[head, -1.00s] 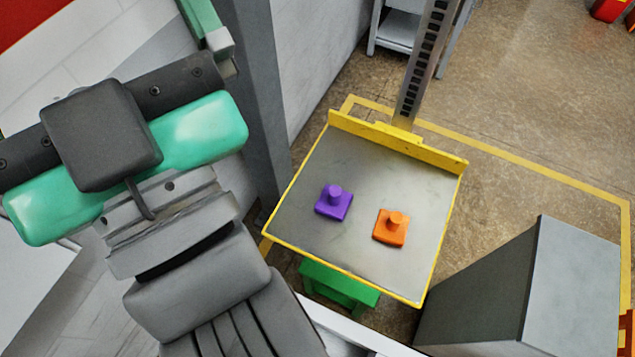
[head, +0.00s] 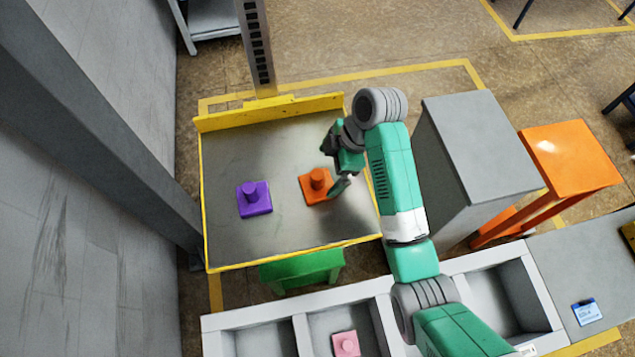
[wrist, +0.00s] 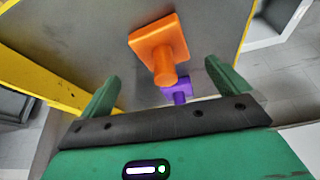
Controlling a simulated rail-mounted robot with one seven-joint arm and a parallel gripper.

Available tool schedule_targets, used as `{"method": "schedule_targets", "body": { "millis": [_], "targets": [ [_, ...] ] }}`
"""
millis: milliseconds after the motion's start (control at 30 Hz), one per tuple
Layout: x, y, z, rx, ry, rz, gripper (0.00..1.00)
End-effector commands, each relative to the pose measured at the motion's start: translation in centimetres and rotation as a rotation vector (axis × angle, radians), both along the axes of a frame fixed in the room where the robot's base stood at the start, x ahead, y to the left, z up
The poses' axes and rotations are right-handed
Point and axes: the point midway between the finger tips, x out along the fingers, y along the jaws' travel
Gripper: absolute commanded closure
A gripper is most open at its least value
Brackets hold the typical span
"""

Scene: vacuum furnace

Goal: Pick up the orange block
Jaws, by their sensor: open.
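The orange block (head: 314,187), a square base with a round knob, sits on the grey table with a yellow rim (head: 225,240). In the wrist view the orange block (wrist: 160,45) lies ahead of my gripper, its knob pointing toward the jaws. My gripper (head: 334,165) is just to the right of the block in the head view, tilted sideways, and looks apart from it. In the wrist view my gripper (wrist: 168,90) has its two green fingers spread wide with nothing between them held. A purple block (head: 254,198) of the same shape stands left of the orange one.
The yellow back wall (head: 270,112) of the table stands up, with a grey post behind it. A grey cabinet (head: 470,150) is right of the arm. A white compartment tray (head: 290,312) in front holds a pink block (head: 346,344).

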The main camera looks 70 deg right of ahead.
Motion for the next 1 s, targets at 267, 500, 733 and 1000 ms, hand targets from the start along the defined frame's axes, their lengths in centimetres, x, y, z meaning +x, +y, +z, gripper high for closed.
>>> {"method": "schedule_targets", "body": {
  "millis": [267,500,733,1000],
  "targets": [
    [0.8,0.6,-2.2,0.000,0.001,-0.001,0.00],
    [2.1,1.7,-5.8,-0.001,0.002,-0.001,0.00],
    [2.4,1.8,-6.6,-0.003,0.001,-0.001,0.00],
    [2.4,1.8,-6.6,-0.003,0.000,-0.002,0.41]
  ]
}}
